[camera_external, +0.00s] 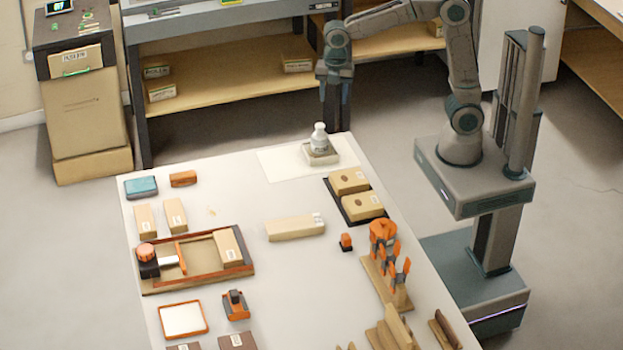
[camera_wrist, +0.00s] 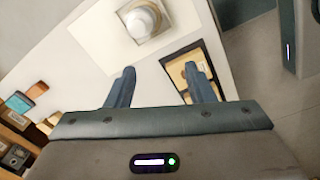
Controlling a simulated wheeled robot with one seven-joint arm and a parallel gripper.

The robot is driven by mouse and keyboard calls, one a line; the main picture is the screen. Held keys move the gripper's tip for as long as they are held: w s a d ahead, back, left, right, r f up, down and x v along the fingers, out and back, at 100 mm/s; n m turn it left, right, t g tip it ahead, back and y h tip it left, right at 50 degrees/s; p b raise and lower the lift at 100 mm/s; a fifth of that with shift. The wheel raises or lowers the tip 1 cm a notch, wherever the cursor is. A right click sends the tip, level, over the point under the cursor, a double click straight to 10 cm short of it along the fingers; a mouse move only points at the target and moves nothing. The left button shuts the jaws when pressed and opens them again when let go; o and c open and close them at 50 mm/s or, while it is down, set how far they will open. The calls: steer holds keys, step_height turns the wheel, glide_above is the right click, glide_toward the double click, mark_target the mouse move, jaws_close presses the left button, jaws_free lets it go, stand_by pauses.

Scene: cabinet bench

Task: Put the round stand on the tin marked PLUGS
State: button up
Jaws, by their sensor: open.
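My gripper (camera_external: 335,98) is open and empty, pointing down above the far edge of the white table. In the wrist view my gripper (camera_wrist: 160,86) has its fingers apart with only table between them. I cannot make out which thing is the round stand. A white bottle (camera_external: 320,138) stands upright on a square pale base (camera_external: 321,155) on a white sheet, close to my gripper; the bottle shows from above in the wrist view (camera_wrist: 141,20). Several tan labelled boxes stand at the left (camera_external: 145,221), but their lettering is too small to read, so the PLUGS tin cannot be picked out.
A wooden tray with orange edging (camera_external: 190,282) is at the left. An orange-and-wood rack (camera_external: 384,275) stands at the right. A long tan block (camera_external: 293,228) lies mid-table, with bare table around it.

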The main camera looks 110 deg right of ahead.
steer(key=s+a+f+m+t, duration=0.1)
steer(key=s+a+m, duration=0.4)
steer(key=s, duration=0.3)
steer(key=s+a+f+m+t, duration=0.1)
steer(key=s+a+f+m, duration=0.1)
steer(key=s+a+m, duration=0.4)
steer(key=shift+s+f+m, duration=0.2)
steer(key=shift+s+m, duration=0.9)
steer(key=shift+s, duration=0.15)
